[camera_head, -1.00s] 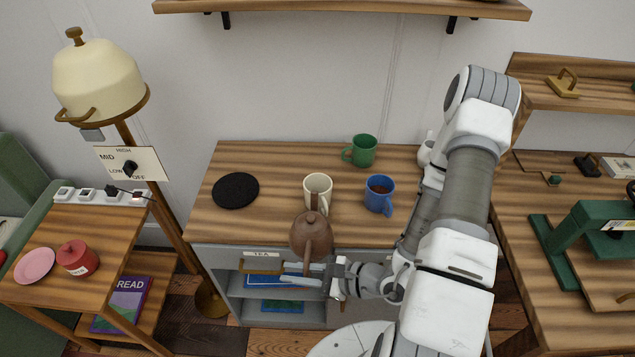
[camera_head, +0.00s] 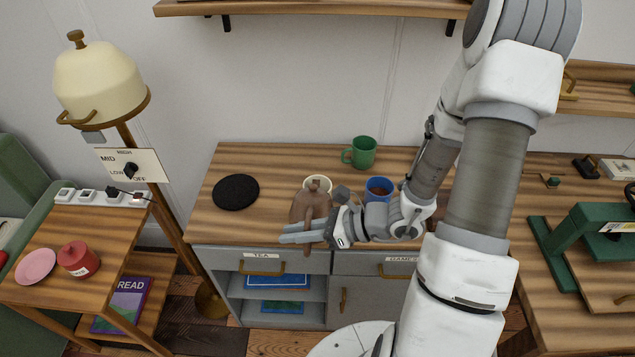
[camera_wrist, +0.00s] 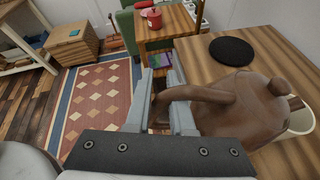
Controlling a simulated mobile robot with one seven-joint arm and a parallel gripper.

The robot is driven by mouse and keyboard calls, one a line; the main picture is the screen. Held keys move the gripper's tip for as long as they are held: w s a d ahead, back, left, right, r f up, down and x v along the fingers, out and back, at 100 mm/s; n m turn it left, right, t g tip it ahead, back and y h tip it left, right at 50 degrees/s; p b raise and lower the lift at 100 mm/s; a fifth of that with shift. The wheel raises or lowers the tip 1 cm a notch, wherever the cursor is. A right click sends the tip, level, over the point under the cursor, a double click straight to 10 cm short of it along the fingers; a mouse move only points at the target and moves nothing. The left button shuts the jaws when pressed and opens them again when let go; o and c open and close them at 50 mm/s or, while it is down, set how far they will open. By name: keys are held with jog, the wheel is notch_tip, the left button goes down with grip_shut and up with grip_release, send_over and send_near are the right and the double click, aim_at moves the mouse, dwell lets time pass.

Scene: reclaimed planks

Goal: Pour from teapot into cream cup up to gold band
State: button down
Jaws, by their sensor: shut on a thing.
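My gripper (camera_head: 308,232) is shut on the handle of the brown teapot (camera_head: 308,205). In the wrist view the two fingers close around the handle, and the teapot body (camera_wrist: 240,105) is to the right. The teapot is held in front of the cream cup (camera_head: 317,184), whose rim shows just behind the lid. The cream cup also shows in part at the right edge of the wrist view (camera_wrist: 300,118). The teapot hides most of the cup, so the gold band and the level inside cannot be seen. I cannot tell whether anything flows from the spout.
A blue mug (camera_head: 378,188) with dark contents stands just right of the cream cup, close to my wrist. A green mug (camera_head: 363,152) is at the back. A black round mat (camera_head: 236,191) lies at left. The table between mat and teapot is clear.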

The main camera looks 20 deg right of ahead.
jog(key=shift+w+d+r, duration=0.1)
jog(key=shift+w+r, duration=0.15)
jog(key=shift+r, duration=0.15)
jog(key=shift+w+d+r+m+p, duration=0.2)
jog(key=shift+w+r+m+p, duration=0.35)
jog(key=shift+p, duration=1.1)
jog(key=shift+m+g+y, duration=0.3)
jog(key=shift+m+g, duration=0.35)
jog(key=shift+g, duration=0.05)
jog(key=shift+w+d+r+p, duration=0.3)
jog(key=shift+w+r+p, duration=0.6)
jog(key=shift+p, duration=0.55)
jog(key=shift+w+d+r+p, duration=0.3)
jog(key=shift+w+r+p, duration=0.55)
jog(key=shift+p, duration=0.6)
dwell(2.4)
